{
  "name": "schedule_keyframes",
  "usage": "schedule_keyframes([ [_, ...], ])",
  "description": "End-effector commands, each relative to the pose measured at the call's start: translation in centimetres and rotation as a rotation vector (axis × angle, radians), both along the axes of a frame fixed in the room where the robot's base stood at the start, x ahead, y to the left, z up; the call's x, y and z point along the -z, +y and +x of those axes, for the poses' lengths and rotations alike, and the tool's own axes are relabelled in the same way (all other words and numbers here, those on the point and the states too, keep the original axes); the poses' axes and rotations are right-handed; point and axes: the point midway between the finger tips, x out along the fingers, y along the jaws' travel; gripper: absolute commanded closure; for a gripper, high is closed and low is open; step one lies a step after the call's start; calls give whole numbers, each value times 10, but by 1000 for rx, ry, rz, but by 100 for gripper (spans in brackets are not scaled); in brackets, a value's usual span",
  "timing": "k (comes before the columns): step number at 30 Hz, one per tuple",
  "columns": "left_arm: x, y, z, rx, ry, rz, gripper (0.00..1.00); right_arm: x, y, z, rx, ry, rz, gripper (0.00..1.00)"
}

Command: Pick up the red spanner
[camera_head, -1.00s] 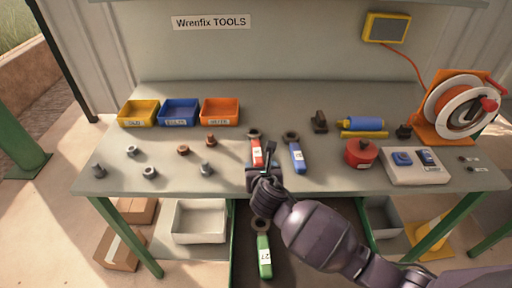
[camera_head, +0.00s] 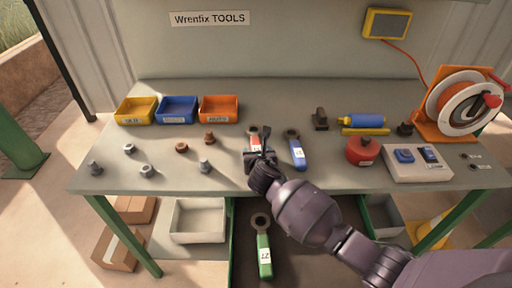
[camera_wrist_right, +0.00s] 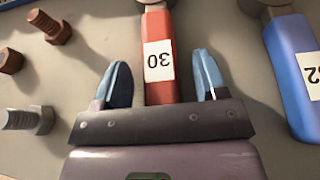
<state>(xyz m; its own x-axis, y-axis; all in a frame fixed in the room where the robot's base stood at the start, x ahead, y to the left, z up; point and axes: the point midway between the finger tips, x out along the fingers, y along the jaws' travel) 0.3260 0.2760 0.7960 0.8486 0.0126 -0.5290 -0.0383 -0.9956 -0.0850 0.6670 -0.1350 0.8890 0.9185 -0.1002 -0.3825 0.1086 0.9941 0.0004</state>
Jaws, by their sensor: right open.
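The red spanner (camera_head: 255,140) lies on the grey bench, its dark ring end pointing away from me and a white label on its handle. In the right wrist view the red handle (camera_wrist_right: 158,88) with the label "30" runs between the two blue fingertips. My right gripper (camera_head: 262,156) is open over the handle, one finger on each side with gaps to both; it also shows in the right wrist view (camera_wrist_right: 158,82). It hides the handle's near end in the head view. I cannot tell its exact height. My left gripper is not in view.
A blue spanner (camera_head: 296,151) lies close to the right. A green spanner (camera_head: 264,252) is below the bench front. Bolts and nuts (camera_head: 205,165) lie left, before the yellow, blue (camera_head: 178,109) and orange bins. A red round can (camera_head: 362,151) stands right.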

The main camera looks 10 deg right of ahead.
Motion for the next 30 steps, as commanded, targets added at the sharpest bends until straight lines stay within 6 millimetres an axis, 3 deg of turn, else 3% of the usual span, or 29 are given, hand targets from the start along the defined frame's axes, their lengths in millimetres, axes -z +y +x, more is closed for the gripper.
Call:
schedule_keyframes([
  [2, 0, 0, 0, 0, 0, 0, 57, 0, 0, 0, 0, 0, 0, 36],
  [14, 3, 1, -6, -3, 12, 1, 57, 0, 0, -1, 0, 0, 0, 97],
  [23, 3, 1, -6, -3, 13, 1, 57, -4, 0, 0, -1, -3, 0, 97],
  [30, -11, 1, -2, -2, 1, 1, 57, -39, 0, 0, -1, -7, 0, 97],
])
